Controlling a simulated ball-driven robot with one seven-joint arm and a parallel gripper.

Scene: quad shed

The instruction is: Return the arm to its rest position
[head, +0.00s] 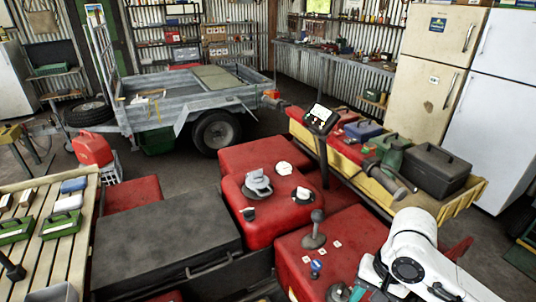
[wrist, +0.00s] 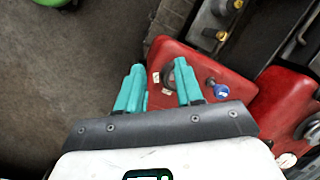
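My white arm (head: 412,240) comes in at the lower right of the head view, bent, with its far end low over the red bodywork (head: 290,262). My gripper (head: 347,292) is partly cut off by the bottom edge there. In the wrist view my gripper (wrist: 159,66) shows two teal fingers spread apart with nothing held between them. Red bodywork (wrist: 205,68) with a dark round-based part and a blue knob (wrist: 221,91) lies beyond and to the right of the fingers.
A grey lever (head: 315,232) and a small screen (head: 320,119) rise from the red bodywork. A yellow tray (head: 355,178) of boxes runs along the right. A wooden slatted bench (head: 75,245) stands at left, a trailer (head: 185,95) behind. Open floor (wrist: 65,85) shows at left in the wrist view.

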